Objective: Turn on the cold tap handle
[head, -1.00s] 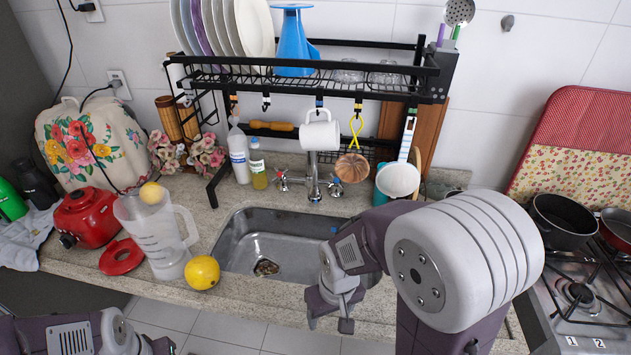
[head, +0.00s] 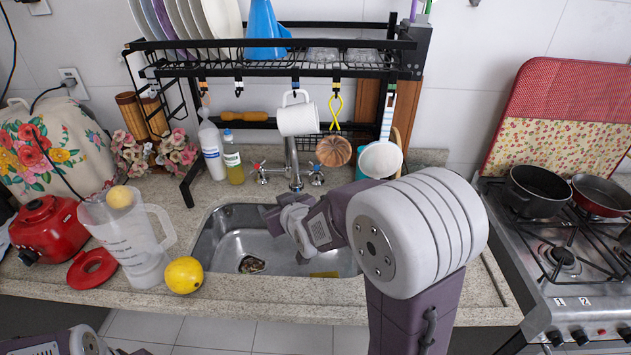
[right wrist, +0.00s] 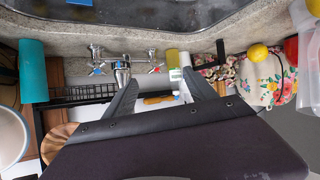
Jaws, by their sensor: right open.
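The chrome tap (head: 295,165) stands behind the sink, with a handle on each side of its spout. The cold tap handle (head: 317,177), marked blue, is right of the spout. It shows left of the spout in the right wrist view (right wrist: 96,66). The other handle (head: 261,173) is on the opposite side and shows red marking in the right wrist view. My right gripper (head: 273,215) is over the sink basin in front of the tap, open and empty. Its two fingers (right wrist: 160,80) point toward the tap area, apart from both handles. Only part of my left arm shows, at the lower left.
A black rack (head: 280,66) stands over the sink, with a white mug (head: 297,119) hanging above the tap. Bottles (head: 211,150) stand left of the tap; a teal cup (right wrist: 33,70) stands beyond the cold handle. A yellow fruit (head: 184,275) and a pitcher (head: 135,240) are left of the sink.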

